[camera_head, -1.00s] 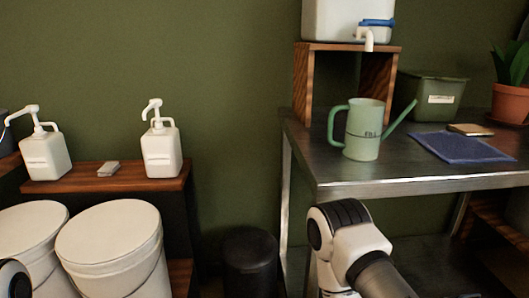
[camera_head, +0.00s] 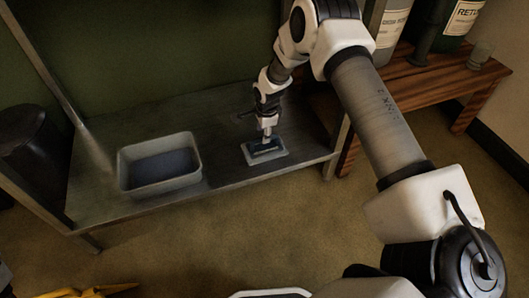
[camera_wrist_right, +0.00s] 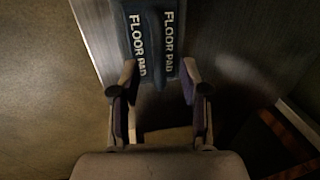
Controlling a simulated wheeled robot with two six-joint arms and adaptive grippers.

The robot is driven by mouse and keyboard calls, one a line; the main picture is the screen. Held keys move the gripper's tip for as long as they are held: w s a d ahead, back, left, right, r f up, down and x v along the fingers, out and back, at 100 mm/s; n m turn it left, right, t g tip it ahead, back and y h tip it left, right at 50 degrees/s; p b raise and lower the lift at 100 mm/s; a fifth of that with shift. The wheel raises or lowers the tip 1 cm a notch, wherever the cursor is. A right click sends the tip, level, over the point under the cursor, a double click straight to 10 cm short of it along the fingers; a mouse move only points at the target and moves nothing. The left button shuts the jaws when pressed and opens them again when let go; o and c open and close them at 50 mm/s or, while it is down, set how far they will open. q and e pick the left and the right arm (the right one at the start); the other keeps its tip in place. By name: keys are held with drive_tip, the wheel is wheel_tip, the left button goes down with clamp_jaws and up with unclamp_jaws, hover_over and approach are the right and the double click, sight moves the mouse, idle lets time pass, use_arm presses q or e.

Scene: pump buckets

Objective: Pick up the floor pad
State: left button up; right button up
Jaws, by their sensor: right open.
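The floor pad (camera_head: 267,153) lies on the low metal shelf, near its front right edge. In the head view it is a small dark blue block with a pale border. In the right wrist view the floor pad (camera_wrist_right: 140,45) shows "FLOOR PAD" lettering on both sides of a raised middle ridge. My right gripper (camera_head: 267,133) points down over the pad. In the wrist view my right gripper (camera_wrist_right: 156,75) is open, its fingers on either side of the ridge's line, with nothing clearly held. Contact with the pad cannot be told. My left gripper is out of view.
A grey bin (camera_head: 160,165) with dark contents stands on the shelf left of the pad. A wooden bench (camera_head: 430,85) with labelled containers is at the upper right. A black bin (camera_head: 28,150) is at the left and a yellow object (camera_head: 90,292) at the bottom left.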

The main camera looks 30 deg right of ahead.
drive_tip(key=f+b, duration=0.2)
drive_tip(key=f, duration=0.1)
drive_tip(key=f+b, duration=0.1)
drive_tip(key=shift+w+a+f+b, duration=0.1)
drive_tip(key=shift+w+f+b, duration=0.2)
drive_tip(key=shift+w, duration=0.1)
drive_tip(key=shift+w+f, duration=0.1)
drive_tip(key=shift+f, duration=0.05)
drive_tip(key=shift+r, duration=0.25)
drive_tip(key=shift+c, duration=0.4)
clamp_jaws()
wheel_tip(320, 180, up, 10)
drive_tip(key=p, duration=0.6)
